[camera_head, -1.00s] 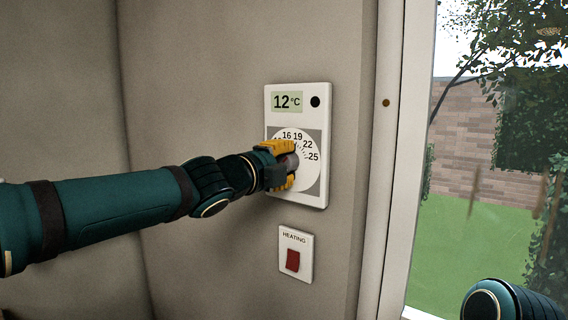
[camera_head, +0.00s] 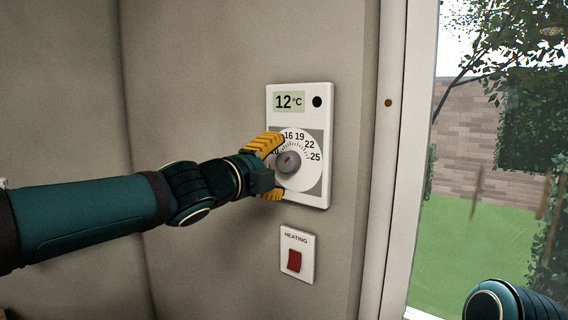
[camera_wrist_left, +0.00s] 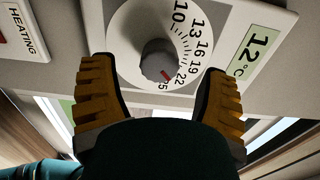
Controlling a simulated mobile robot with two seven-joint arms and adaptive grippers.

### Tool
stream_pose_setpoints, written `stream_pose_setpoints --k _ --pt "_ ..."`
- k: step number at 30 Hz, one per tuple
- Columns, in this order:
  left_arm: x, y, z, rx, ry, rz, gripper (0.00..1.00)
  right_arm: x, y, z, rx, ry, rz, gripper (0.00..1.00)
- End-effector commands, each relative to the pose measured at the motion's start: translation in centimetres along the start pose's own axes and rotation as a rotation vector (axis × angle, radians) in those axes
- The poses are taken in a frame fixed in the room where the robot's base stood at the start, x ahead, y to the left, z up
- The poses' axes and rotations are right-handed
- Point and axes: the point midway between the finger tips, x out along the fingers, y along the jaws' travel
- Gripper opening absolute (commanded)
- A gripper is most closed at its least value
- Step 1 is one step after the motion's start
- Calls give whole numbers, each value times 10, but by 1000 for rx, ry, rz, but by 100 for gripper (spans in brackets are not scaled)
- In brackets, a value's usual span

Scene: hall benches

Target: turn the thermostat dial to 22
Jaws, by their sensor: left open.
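The white thermostat (camera_head: 325,140) is on the wall and its display (camera_head: 289,101) reads 12 °C. Its grey dial knob (camera_head: 288,161) has a red mark and sits on a round white scale. In the left wrist view the knob (camera_wrist_left: 158,62) has its red mark on the lower right, on the side of 22 and 25; I cannot tell the exact value. My left gripper (camera_head: 270,168) is open, its yellow fingers apart and just short of the knob. In the left wrist view the gripper (camera_wrist_left: 163,88) shows a finger on either side, clear of the knob. My right gripper is not in view.
A heating switch (camera_head: 296,255) with a red rocker is on the wall just below the thermostat. A window frame (camera_head: 405,150) runs down the wall to the right. My other arm shows at the lower right. The wall left of the thermostat is bare.

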Motion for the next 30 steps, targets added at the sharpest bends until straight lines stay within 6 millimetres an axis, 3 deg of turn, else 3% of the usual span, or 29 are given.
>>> stream_pose_setpoints --k 6,12,18,27,30 --pt "-45 -1 0 2 -2 -2 75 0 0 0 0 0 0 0" --pt "-73 -1 0 2 -2 -2 75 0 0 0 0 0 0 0" --pt "-84 0 0 0 -1 -1 75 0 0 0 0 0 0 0" --pt "-85 0 0 -1 0 0 75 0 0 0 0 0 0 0" --pt "-81 9 2 -28 0 14 75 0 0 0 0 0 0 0"
